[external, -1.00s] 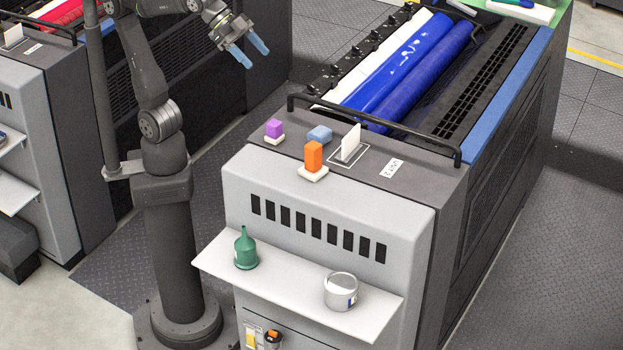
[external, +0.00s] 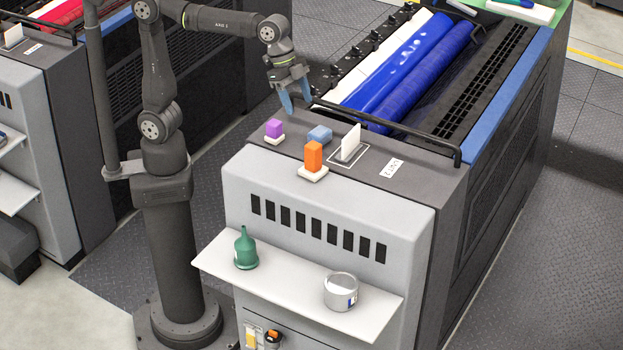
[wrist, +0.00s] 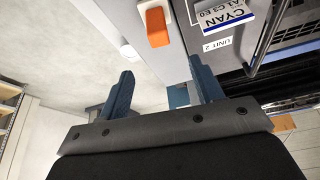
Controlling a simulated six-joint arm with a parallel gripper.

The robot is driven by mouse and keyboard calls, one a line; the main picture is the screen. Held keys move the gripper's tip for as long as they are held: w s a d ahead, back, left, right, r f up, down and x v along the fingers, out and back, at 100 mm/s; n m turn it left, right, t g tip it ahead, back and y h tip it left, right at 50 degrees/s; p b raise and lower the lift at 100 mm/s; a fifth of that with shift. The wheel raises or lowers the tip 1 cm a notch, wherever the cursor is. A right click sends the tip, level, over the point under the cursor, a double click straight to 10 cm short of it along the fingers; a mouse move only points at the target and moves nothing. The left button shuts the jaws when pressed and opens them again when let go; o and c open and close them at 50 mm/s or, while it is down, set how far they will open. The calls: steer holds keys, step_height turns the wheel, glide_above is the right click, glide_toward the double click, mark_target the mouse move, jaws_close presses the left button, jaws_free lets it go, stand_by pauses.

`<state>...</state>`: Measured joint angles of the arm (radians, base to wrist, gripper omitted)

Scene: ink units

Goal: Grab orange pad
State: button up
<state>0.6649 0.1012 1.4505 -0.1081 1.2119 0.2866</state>
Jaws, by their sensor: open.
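The orange pad (external: 313,156) is an upright block with a white base (external: 313,173), on the grey top of the ink unit, near its front edge. It also shows at the top of the wrist view (wrist: 157,27). My gripper (external: 296,103) is open and empty, its blue fingers pointing down above the back left of the unit top. It is behind and above the orange pad, apart from it. In the wrist view the two fingers (wrist: 160,70) are spread wide with the orange pad beyond their tips.
A white card (external: 351,141) stands upright to the right. A black rail (external: 385,128) crosses behind. A funnel (external: 245,250) and tin (external: 341,291) sit on the lower shelf.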

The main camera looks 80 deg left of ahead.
mark_target(312, 144)
steer(key=x, duration=1.1)
steer(key=shift+d+f, duration=0.1)
steer(key=shift+f, duration=0.2)
steer(key=shift+x, duration=2.6)
steer(key=shift+s+d, duration=0.1)
steer(key=shift+d, duration=0.05)
steer(key=c, duration=1.1)
steer(key=shift+r, duration=0.1)
